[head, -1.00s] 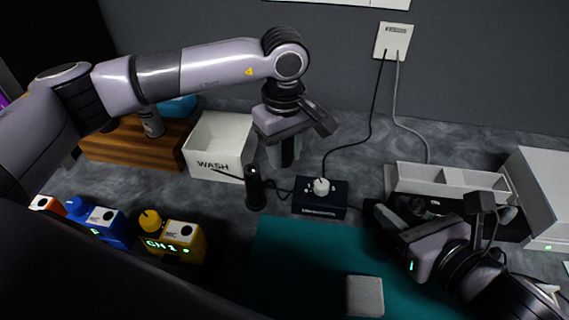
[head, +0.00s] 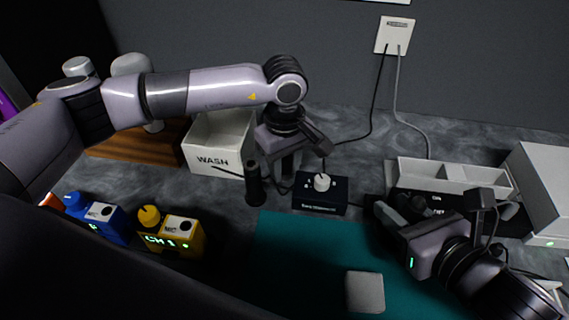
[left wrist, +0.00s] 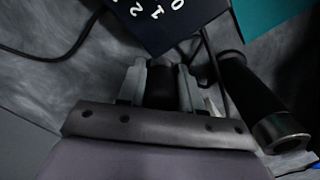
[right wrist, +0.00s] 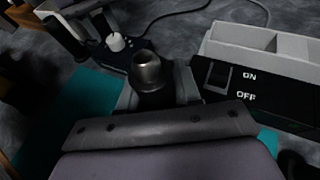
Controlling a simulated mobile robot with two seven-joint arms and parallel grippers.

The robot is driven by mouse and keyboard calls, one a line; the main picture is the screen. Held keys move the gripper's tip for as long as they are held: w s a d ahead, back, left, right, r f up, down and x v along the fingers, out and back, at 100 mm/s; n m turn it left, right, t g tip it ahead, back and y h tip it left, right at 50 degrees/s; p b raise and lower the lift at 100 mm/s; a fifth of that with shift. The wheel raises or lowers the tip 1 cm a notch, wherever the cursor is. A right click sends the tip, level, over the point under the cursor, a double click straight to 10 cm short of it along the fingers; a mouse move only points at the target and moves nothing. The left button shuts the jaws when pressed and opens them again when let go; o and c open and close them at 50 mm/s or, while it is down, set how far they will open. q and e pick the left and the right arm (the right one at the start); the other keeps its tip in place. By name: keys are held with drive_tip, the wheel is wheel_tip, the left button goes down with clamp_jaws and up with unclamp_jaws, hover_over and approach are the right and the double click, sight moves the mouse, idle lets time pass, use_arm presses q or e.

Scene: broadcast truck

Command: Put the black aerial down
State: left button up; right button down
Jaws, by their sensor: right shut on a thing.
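My right gripper (right wrist: 155,95) is shut on the black aerial (right wrist: 150,72), whose metal-ringed end points up between the fingers in the right wrist view. In the head view this gripper (head: 392,214) is low at the right, beside the teal mat (head: 290,250). Whether the aerial touches the surface is hidden. My left gripper (head: 284,165) points down near the black box with a white knob (head: 321,195). Its fingers (left wrist: 160,85) stand apart, with something dark between or behind them. A similar black cylinder (head: 254,186) stands upright beside it, and shows in the left wrist view (left wrist: 255,105).
A white WASH bin (head: 215,160) stands behind. Blue (head: 98,215) and yellow (head: 172,232) MIC units are at the left. A grey block (head: 365,291) lies on the mat. A white divided tray (head: 450,178) is behind my right gripper. Cables run down the wall.

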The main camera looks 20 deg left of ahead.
use_arm(q)
drive_tip(key=o, duration=0.3)
use_arm(e)
drive_tip(key=shift+r, duration=0.15)
use_arm(q)
drive_tip(key=shift+r, duration=0.15)
use_arm(e)
drive_tip(key=shift+r, duration=0.1)
use_arm(q)
drive_tip(key=shift+r+p, duration=0.25)
drive_tip(key=shift+p, duration=0.2)
use_arm(e)
drive_tip(key=shift+r, duration=0.3)
use_arm(q)
drive_tip(key=shift+r, duration=0.35)
use_arm(e)
drive_tip(key=shift+r, duration=0.1)
use_arm(q)
wheel_tip(320, 180, up, 11)
drive_tip(key=shift+r+b, duration=0.2)
drive_tip(key=shift+b, duration=0.6)
use_arm(e)
drive_tip(key=shift+f, duration=0.9)
